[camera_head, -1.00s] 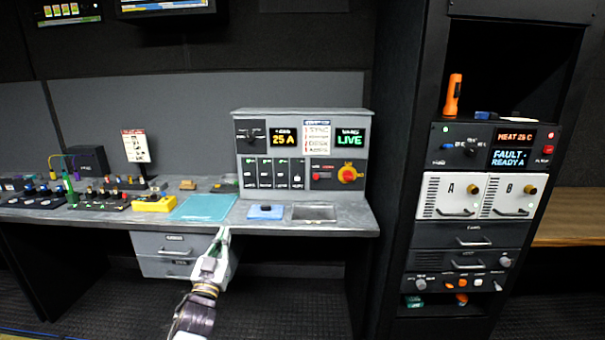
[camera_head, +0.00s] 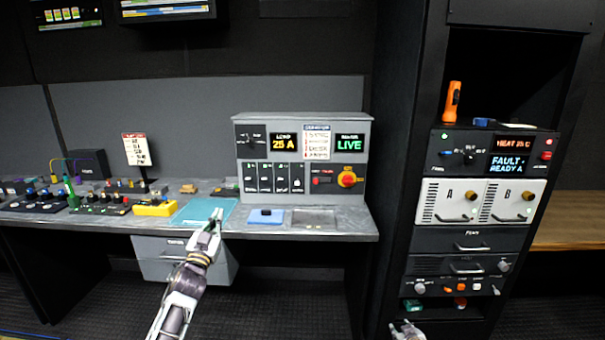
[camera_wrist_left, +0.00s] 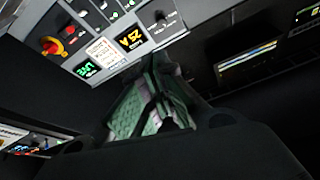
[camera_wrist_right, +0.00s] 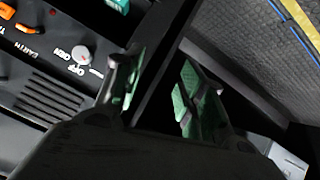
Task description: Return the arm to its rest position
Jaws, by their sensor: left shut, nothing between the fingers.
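My right gripper (camera_head: 408,330) just shows at the bottom edge of the head view, in front of the rack's foot. In the right wrist view its green-padded fingers (camera_wrist_right: 160,90) stand apart with nothing between them, close to a rack panel with knobs.
The desk (camera_head: 345,222) carries a teal mat (camera_head: 190,218), a blue pad (camera_head: 265,216), a yellow box (camera_head: 154,208) and a control console (camera_head: 302,187). The equipment rack (camera_head: 478,235) stands right, with an orange torch (camera_head: 452,100) on top of a unit.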

